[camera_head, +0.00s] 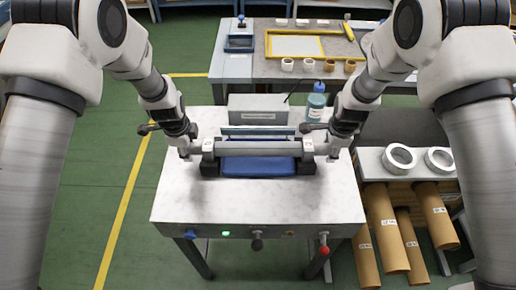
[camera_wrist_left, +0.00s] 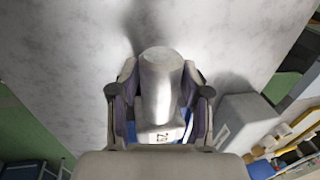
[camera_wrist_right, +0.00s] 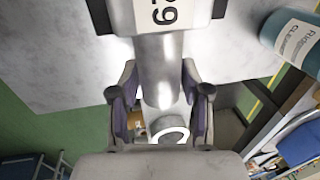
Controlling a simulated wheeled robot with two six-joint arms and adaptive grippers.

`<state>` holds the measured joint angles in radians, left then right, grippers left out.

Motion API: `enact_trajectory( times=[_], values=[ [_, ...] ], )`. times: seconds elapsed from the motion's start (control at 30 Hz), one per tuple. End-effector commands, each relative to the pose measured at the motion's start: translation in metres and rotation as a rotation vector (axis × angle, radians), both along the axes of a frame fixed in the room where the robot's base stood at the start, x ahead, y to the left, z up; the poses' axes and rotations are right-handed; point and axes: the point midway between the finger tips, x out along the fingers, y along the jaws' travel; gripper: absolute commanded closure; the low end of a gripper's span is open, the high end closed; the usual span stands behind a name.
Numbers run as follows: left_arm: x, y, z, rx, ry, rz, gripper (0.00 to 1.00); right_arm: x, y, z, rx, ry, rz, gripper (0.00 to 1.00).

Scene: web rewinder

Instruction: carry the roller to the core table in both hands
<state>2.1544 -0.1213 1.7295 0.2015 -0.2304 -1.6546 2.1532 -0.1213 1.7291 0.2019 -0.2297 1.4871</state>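The roller (camera_head: 258,148) is a grey cylinder lying level across the white table (camera_head: 180,205), between two dark upright supports with a blue piece below. I cannot tell whether it rests in the supports or is just clear of them. My left gripper (camera_head: 193,147) is at its left end, with fingers on both sides of the pale end piece (camera_wrist_left: 160,85). My right gripper (camera_head: 325,145) is at its right end, its fingers likewise against both sides of the end piece (camera_wrist_right: 159,75). Both grippers look shut on the roller. The finger contact is partly hidden.
Behind the roller stand a grey box (camera_head: 258,108) and a blue-capped bottle (camera_head: 316,101). A back bench (camera_head: 232,66) holds a yellow frame and several small cores. At right, a stand carries white rings (camera_head: 399,157) above brown tubes (camera_head: 385,230). Green floor is free at left.

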Motion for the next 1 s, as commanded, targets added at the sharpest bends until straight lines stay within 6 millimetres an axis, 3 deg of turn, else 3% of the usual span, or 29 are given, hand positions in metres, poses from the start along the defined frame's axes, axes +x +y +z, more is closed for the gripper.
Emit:
enact_trajectory(
  times=[0.03,0.1,0.47,0.8,1.0],
  values=[
    [0.0,0.0,0.0,0.0,0.0,0.0,0.82,0.0,0.0,0.0,0.0,0.0,0.0,0.82],
    [0.0,0.0,0.0,0.0,0.0,0.0,1.0,0.0,0.0,0.0,0.0,0.0,0.0,1.0],
    [0.0,0.0,0.003,0.0,-0.001,0.0,1.0,0.0,0.0,0.003,0.0,-0.001,0.0,1.0],
    [0.0,0.0,0.042,0.0,-0.001,0.0,1.0,0.0,0.0,0.042,0.0,-0.002,0.0,1.0],
    [0.0,0.0,0.053,0.0,-0.001,0.0,1.0,0.0,0.0,0.053,0.0,-0.001,0.0,1.0]
  ],
)
